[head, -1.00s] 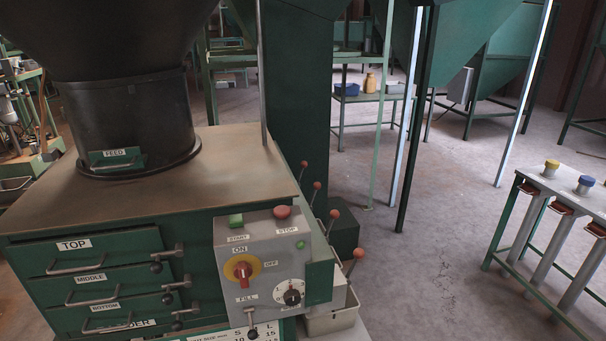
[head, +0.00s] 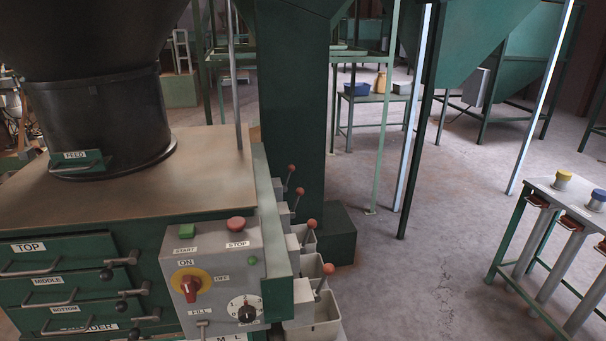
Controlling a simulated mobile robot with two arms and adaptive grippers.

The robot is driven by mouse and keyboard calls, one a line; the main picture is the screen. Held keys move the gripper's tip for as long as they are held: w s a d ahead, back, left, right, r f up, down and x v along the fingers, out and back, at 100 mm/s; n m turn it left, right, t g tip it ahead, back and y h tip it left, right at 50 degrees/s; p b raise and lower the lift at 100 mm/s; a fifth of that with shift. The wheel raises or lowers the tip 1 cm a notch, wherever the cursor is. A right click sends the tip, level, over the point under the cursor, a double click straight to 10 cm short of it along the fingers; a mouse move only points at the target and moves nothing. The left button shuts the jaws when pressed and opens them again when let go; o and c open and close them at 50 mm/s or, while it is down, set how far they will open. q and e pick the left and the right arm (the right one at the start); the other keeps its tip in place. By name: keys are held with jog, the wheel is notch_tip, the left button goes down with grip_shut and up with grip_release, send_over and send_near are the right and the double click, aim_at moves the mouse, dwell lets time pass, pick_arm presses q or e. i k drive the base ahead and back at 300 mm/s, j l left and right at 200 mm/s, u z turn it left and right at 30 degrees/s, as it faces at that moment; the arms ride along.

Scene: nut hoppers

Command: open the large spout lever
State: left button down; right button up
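Several spout levers with red ball knobs stick out along the right side of the green sorting machine (head: 85,240). The nearest lever knob (head: 328,268) stands above a pale bin (head: 318,328). Behind it are another red knob (head: 311,224), then a further one (head: 299,191) and a small far one (head: 291,168). No size label shows beside the levers, so I cannot tell which is the large spout's. Neither of my grippers is in view.
A grey control box (head: 212,273) with start and stop buttons, a red switch and a dial sits at the machine's front corner. A green-framed stand (head: 548,190) with several tubes is at the right. Open concrete floor (head: 420,265) lies between.

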aim_at(290, 168)
jog(key=i+l, duration=0.15)
jog(key=l, duration=0.35)
jog(key=i+l+u, duration=0.1)
jog(key=l, duration=0.4)
jog(key=i+l, duration=0.1)
jog(key=l, duration=0.35)
jog(key=i+l+u, duration=0.1)
jog(key=l, duration=0.4)
jog(key=i+l, duration=0.15)
jog(key=l, duration=0.4)
jog(key=i+l+u, duration=0.15)
jog(key=i+l, duration=0.35)
jog(key=i+l+u, duration=0.2)
jog(key=i+l, duration=0.25)
jog(key=i+j, duration=0.15)
jog(key=i, duration=0.2)
jog(key=i+j+u, duration=0.1)
jog(key=i, duration=0.25)
jog(key=j, duration=0.1)
